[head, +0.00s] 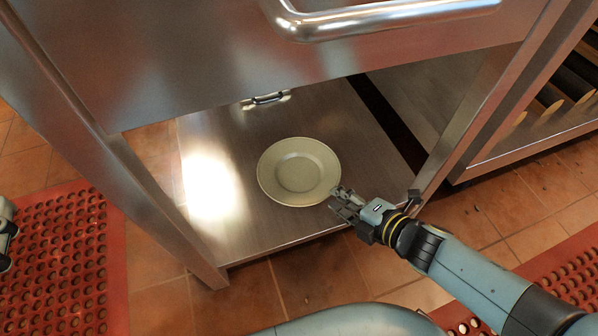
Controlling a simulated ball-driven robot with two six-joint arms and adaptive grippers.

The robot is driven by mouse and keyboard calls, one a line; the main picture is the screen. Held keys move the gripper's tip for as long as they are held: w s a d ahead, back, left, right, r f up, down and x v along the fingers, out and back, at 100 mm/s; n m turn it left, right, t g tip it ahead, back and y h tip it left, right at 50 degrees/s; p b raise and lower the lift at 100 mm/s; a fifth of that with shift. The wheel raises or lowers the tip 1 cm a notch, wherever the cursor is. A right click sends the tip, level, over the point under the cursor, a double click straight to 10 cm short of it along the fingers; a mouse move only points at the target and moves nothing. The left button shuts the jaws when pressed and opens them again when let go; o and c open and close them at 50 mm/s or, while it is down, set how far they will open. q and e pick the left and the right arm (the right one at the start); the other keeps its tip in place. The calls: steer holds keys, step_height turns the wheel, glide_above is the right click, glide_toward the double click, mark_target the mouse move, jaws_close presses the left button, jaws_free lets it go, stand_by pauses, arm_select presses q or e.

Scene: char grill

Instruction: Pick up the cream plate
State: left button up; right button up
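The cream plate (299,172) lies flat on the lower metal shelf (250,225), right of its bright patch of light. My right gripper (337,200) reaches in from the lower right, with its fingertips at the plate's lower right rim. Whether the fingers are around the rim or only beside it, I cannot tell. My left gripper (5,235) shows only in part at the left edge of the view, and its fingers are not clear.
A metal counter with a bar handle (380,16) overhangs the shelf. A metal leg (160,205) stands at the left and another post (480,110) at the right. Red perforated mats (62,265) lie on the tiled floor. A small handle (266,99) is behind the plate.

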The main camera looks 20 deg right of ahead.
mark_target(328, 201)
steer(key=b+x, duration=0.2)
steer(key=x, duration=0.1)
steer(key=shift+w+a+f, duration=0.15)
steer(key=shift+a+f, duration=0.05)
steer(key=shift+f, duration=0.15)
steer(key=shift+w, duration=0.15)
arm_select(q)
step_height(328, 201, up, 14)
steer(key=w+d+m+t+h, duration=0.1)
steer(key=m+t+h, duration=0.1)
steer(key=t, duration=0.4)
steer(key=shift+w+d+f+h, duration=0.2)
steer(key=shift+w+d+h, duration=0.15)
steer(key=shift+h, duration=0.25)
arm_select(e)
jaws_close()
